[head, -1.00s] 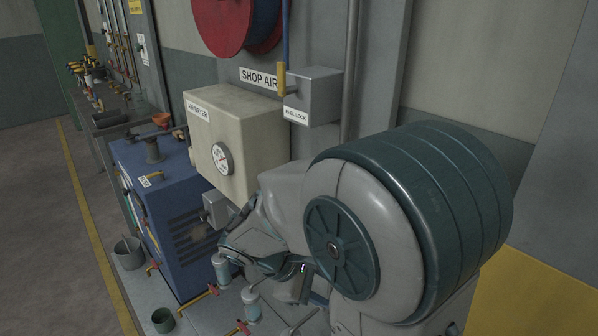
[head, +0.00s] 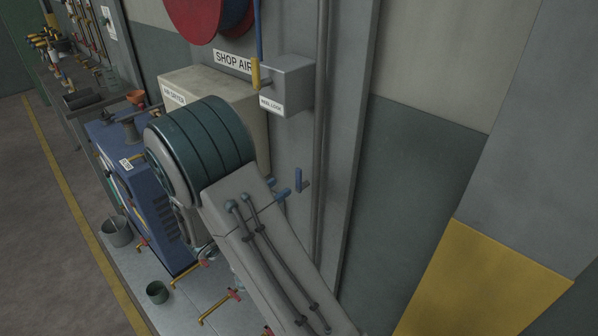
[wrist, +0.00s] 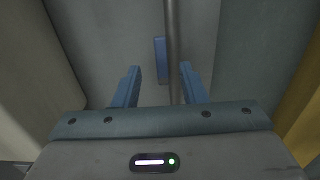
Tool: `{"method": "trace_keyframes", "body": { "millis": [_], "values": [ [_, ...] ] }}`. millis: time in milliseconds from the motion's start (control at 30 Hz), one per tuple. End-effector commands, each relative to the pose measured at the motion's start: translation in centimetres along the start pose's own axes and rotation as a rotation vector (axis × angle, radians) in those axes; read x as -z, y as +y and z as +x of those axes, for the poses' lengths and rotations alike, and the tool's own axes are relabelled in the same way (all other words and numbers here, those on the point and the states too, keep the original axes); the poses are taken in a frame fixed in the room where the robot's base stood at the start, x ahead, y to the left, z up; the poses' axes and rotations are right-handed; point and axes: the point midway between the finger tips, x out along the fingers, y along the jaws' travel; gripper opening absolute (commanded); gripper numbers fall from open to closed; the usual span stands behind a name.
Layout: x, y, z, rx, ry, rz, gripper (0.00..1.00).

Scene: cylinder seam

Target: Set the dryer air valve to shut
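A blue upright lever handle (head: 298,181) stands out from the grey wall panel, right of the air dryer and beside a vertical pipe; no label on it is readable. It looks like the dryer air valve's handle. It also shows in the wrist view (wrist: 160,60), upright, just left of the pipe. My gripper (wrist: 160,83) is open and empty; its two blue fingers point at the wall, with the handle beyond them and between their lines. In the head view my gripper (head: 279,187) is just left of the handle, apparently apart from it. The valve's body is not clearly seen.
The beige air dryer (head: 205,88) is partly hidden behind my arm. A grey reel lock box (head: 287,85) with a yellow lever (head: 255,73) hangs above. The vertical pipe (head: 321,120) runs close by the handle. A blue machine (head: 130,170) and a bucket (head: 117,232) stand left.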

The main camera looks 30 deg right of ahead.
Motion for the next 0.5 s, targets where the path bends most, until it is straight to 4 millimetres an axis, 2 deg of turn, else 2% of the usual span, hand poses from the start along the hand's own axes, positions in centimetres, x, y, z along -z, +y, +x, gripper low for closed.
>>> {"method": "trace_keyframes", "body": {
  "millis": [33, 200, 400, 500],
  "values": [
    [-0.2, -0.1, 1.2, 0.005, -0.001, -0.001, 0.38],
    [-0.2, -0.1, 4.8, 0.005, 0.001, -0.001, 0.38],
    [-0.1, -0.1, 7.6, 0.003, 0.001, 0.0, 0.38],
    [-0.1, 0.0, 8.3, 0.001, 0.001, 0.0, 0.38]
  ]
}}
